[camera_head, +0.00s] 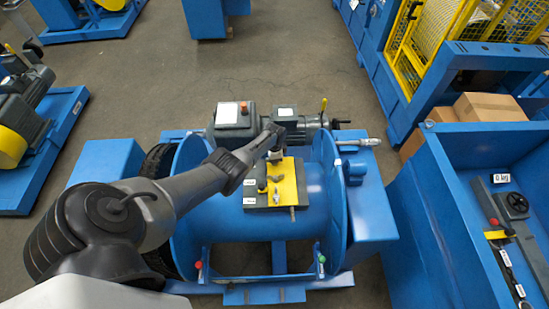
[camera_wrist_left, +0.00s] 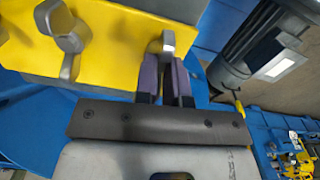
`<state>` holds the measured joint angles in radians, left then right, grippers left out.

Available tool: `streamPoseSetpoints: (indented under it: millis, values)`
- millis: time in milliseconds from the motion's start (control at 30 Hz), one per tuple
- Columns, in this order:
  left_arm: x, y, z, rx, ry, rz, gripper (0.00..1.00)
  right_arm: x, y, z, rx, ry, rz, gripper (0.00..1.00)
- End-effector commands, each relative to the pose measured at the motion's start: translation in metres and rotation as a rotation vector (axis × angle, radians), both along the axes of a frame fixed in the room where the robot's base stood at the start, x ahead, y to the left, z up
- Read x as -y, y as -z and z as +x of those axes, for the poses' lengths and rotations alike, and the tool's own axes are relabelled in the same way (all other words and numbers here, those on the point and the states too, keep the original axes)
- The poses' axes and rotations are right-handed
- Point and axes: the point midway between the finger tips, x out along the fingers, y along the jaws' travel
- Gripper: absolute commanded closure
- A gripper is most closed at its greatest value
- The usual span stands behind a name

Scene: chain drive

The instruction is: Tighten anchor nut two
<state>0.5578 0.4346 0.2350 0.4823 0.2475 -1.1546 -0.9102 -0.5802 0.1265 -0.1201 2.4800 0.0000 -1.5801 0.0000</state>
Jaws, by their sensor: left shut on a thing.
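A yellow plate (camera_head: 291,172) with grey metal fittings sits on the blue drum (camera_head: 320,200). My left gripper (camera_head: 274,158) reaches down at the plate's far edge. In the left wrist view my left gripper (camera_wrist_left: 170,75) has its purple-grey fingers close together on a grey metal nut (camera_wrist_left: 168,42) at the edge of the yellow plate (camera_wrist_left: 115,45). A second grey wing-shaped fitting (camera_wrist_left: 65,28) stands apart to the left on that plate. The labels beside the plate are too small to read, so I cannot tell the nut's number. My right gripper is not in view.
A blue bin (camera_head: 440,200) with tools is at the right. Cardboard boxes (camera_head: 487,107) are beyond it. Grey floor is open behind the machine.

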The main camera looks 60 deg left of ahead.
Motion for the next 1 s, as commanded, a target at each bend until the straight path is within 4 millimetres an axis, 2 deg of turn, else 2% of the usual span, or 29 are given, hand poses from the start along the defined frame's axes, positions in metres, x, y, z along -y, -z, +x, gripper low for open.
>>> streamPoseSetpoints:
  millis: [300,867,900,1000]
  values:
    - [-0.0005,-0.0025,0.0012,0.001,0.11,0.0,1.0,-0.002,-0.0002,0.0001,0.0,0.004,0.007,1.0]
    - [-0.0004,-0.0028,0.0014,0.001,0.134,0.0,1.0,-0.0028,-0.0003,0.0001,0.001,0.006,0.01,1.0]
    - [-0.0004,-0.0027,0.0014,0.001,0.134,0.0,0.87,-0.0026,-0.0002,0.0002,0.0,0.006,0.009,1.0]
    - [-0.0004,-0.0024,0.0012,0.001,0.133,0.0,0.77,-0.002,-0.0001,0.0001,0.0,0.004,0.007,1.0]
